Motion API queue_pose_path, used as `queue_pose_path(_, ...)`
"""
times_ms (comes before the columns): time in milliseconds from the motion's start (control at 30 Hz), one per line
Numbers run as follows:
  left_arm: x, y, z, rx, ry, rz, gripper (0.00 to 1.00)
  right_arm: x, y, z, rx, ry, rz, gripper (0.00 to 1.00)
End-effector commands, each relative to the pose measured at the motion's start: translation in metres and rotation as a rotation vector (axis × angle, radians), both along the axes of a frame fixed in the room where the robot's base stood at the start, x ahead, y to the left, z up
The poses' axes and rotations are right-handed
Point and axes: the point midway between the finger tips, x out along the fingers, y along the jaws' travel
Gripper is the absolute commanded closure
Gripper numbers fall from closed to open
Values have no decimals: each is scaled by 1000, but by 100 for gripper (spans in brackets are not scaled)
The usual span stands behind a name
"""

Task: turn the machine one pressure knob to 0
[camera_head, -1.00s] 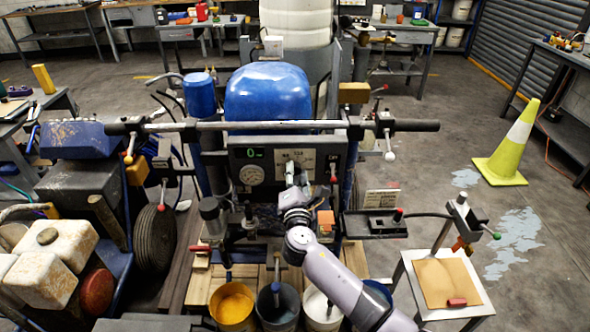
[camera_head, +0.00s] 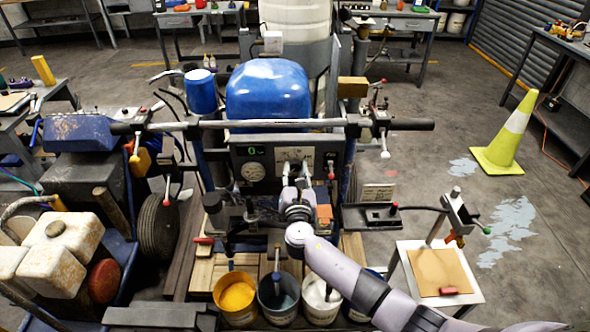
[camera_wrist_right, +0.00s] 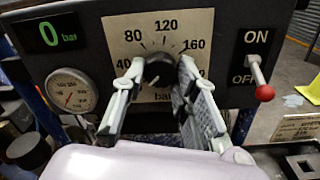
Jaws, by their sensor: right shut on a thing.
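The pressure knob (camera_wrist_right: 159,71) is a dark round knob on a pale dial plate (camera_wrist_right: 190,27) marked 40, 80, 120, 160 and bar. My right gripper (camera_wrist_right: 162,72) is shut on the knob, one finger on each side. Its pointer is too dark to read. The green display (camera_wrist_right: 56,32) left of the dial reads 0 bar. In the head view my right gripper (camera_head: 294,168) reaches up to the panel (camera_head: 325,150) and covers the knob. My left gripper is not in view.
A round gauge (camera_wrist_right: 72,91) sits left of the dial. An ON/OFF lever with a red ball (camera_wrist_right: 264,92) stands close to its right. Paint buckets (camera_head: 236,296) stand below my arm. A handlebar (camera_head: 240,124) crosses above the panel.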

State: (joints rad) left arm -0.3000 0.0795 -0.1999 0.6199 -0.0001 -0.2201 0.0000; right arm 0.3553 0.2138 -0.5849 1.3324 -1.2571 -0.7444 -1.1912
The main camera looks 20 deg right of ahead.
Motion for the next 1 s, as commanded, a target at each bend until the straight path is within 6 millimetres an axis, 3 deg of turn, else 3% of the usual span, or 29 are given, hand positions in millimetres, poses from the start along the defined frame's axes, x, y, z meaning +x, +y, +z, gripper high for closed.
queue_pose_path(467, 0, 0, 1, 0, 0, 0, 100, -1, 0, -3, -17, 10, 0, 100)
queue_pose_path(500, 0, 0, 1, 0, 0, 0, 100, -1, 0, -3, -17, 10, 0, 72)
queue_pose_path(800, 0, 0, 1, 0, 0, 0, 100, 0, 0, -1, -15, 7, 0, 52)
queue_pose_path(1000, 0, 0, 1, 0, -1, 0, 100, 0, 0, -1, -14, 6, 0, 52)
